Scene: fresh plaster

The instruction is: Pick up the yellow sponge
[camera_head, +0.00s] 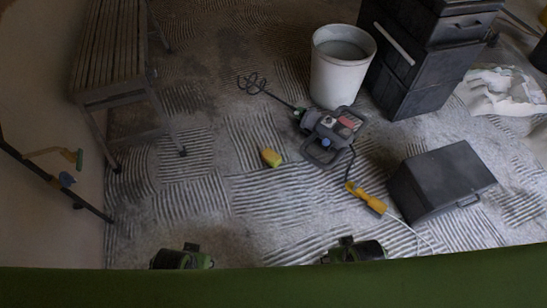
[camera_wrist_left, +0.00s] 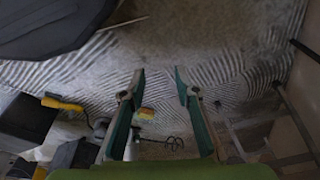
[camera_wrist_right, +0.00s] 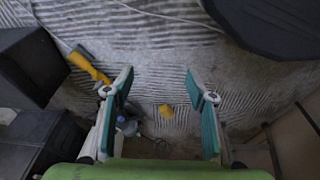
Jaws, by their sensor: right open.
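The yellow sponge (camera_head: 271,157) lies on the ridged floor, left of the mixer, in the head view. It also shows small between the fingers in the left wrist view (camera_wrist_left: 146,113) and in the right wrist view (camera_wrist_right: 166,110), well beyond the fingertips. My left gripper (camera_wrist_left: 158,75) is open and empty. My right gripper (camera_wrist_right: 160,75) is open and empty. In the head view only the tops of my left gripper (camera_head: 182,258) and right gripper (camera_head: 353,250) show at the lower edge, both apart from the sponge.
A mixer (camera_head: 328,135) with a whisk lies right of the sponge, its cable running to a yellow-orange connector (camera_head: 366,198). A white bucket (camera_head: 338,80), dark stacked boxes (camera_head: 415,65) and a dark case (camera_head: 442,180) stand right. A slatted bench (camera_head: 110,50) stands left. Floor in front of the sponge is clear.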

